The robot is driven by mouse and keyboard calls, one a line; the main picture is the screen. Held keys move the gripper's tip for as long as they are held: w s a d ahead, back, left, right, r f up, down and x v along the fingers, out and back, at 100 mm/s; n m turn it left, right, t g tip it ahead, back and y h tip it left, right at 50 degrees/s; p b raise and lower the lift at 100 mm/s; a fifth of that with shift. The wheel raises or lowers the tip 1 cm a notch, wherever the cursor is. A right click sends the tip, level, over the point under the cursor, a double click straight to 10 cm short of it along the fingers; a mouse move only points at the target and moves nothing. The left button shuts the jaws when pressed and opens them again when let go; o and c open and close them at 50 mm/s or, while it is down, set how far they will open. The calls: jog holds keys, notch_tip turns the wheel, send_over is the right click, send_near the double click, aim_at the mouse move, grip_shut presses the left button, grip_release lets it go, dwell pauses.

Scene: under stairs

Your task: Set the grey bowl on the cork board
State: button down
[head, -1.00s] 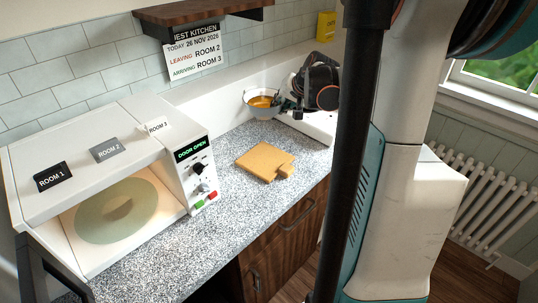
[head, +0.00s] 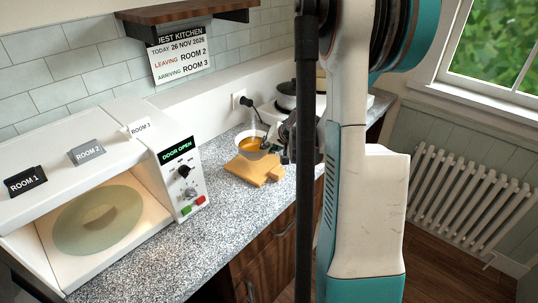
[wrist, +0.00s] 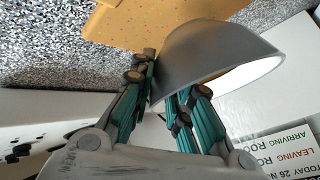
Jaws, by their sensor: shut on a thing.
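The grey bowl (head: 249,151), with orange contents, is at the back part of the cork board (head: 250,172) in the head view. My gripper (head: 278,142) is at the bowl's right side, partly hidden behind my arm. In the wrist view, the fingers (wrist: 163,82) are shut on the wall of the bowl (wrist: 205,50), one finger on each side of it. The cork board also shows in the wrist view (wrist: 130,22), beside and beyond the bowl. I cannot tell whether the bowl's base touches the board.
A white microwave (head: 110,150) with its door open stands at the left. A pot (head: 287,96) stands on a white hob behind my gripper. A shelf (head: 190,14) and a sign (head: 180,58) are on the wall. Speckled counter (head: 165,245) is clear in front of the board.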

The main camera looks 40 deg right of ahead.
jog(key=shift+f+b, duration=0.4)
jog(key=shift+f, duration=1.25)
jog(key=shift+f, duration=0.15)
jog(key=c, duration=1.8)
grip_release()
jog(key=shift+o, duration=0.2)
jog(key=shift+s+r, duration=0.2)
jog(key=shift+r, duration=0.2)
jog(key=p+v, duration=0.3)
jog(key=v, duration=0.8)
jog(key=shift+s+r, duration=0.1)
jog(key=shift+r, duration=0.05)
